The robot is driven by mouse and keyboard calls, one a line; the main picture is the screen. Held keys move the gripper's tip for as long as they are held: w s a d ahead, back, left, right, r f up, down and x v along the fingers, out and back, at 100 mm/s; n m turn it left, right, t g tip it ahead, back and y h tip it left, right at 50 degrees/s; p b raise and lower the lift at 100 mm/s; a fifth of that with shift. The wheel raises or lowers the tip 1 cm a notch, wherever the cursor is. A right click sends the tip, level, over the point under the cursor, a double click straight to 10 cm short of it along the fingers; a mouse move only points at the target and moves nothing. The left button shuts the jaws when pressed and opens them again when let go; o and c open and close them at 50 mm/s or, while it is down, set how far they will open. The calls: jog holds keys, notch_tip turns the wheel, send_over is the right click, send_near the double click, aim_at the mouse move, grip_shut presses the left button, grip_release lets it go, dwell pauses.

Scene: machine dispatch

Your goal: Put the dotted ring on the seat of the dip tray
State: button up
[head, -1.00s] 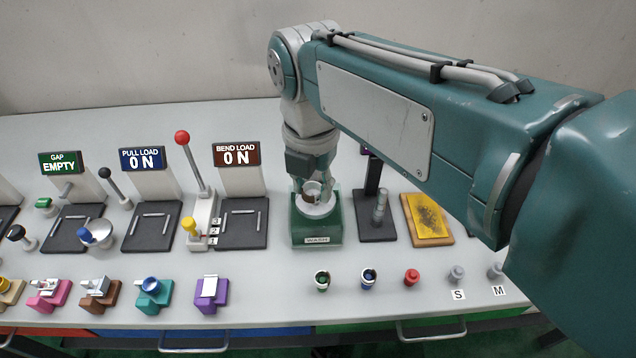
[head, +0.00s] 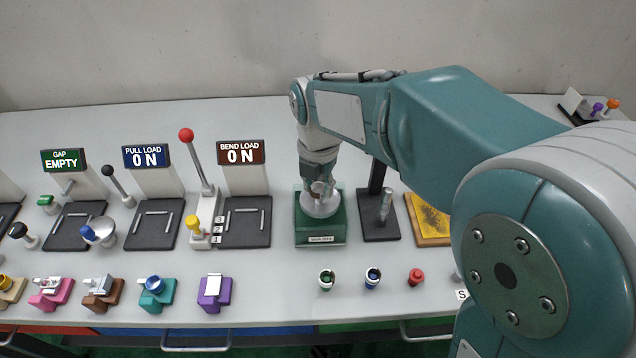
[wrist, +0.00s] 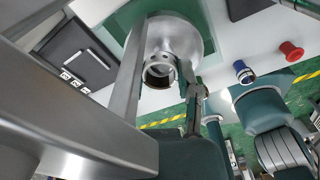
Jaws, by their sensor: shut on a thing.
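A grey metal ring (wrist: 158,72) with dark dots on its wall sits between the fingers of my gripper (wrist: 162,80) in the wrist view. My gripper is shut on it. The head view shows my gripper (head: 321,185) pointing down over a pale round dish (head: 321,207) on a green block (head: 321,232) with a front label too blurred to read. The dish lies behind the ring in the wrist view (wrist: 195,35). I cannot tell whether the ring touches the dish. I cannot tell for sure which thing is the dip tray.
A black stand with a grey post (head: 384,207) is close on the right, then a yellow pad on wood (head: 432,218). The bend load station (head: 245,222) is on the left. Small green (head: 326,280), blue (head: 372,277) and red (head: 416,277) parts stand in front.

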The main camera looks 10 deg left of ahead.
aim_at(320, 191)
jog(key=shift+d, duration=0.2)
jog(key=o, duration=1)
jog(key=shift+a, duration=0.1)
jog(key=shift+r, duration=0.4)
notch_tip(320, 191, up, 11)
jog(key=shift+r, duration=0.2)
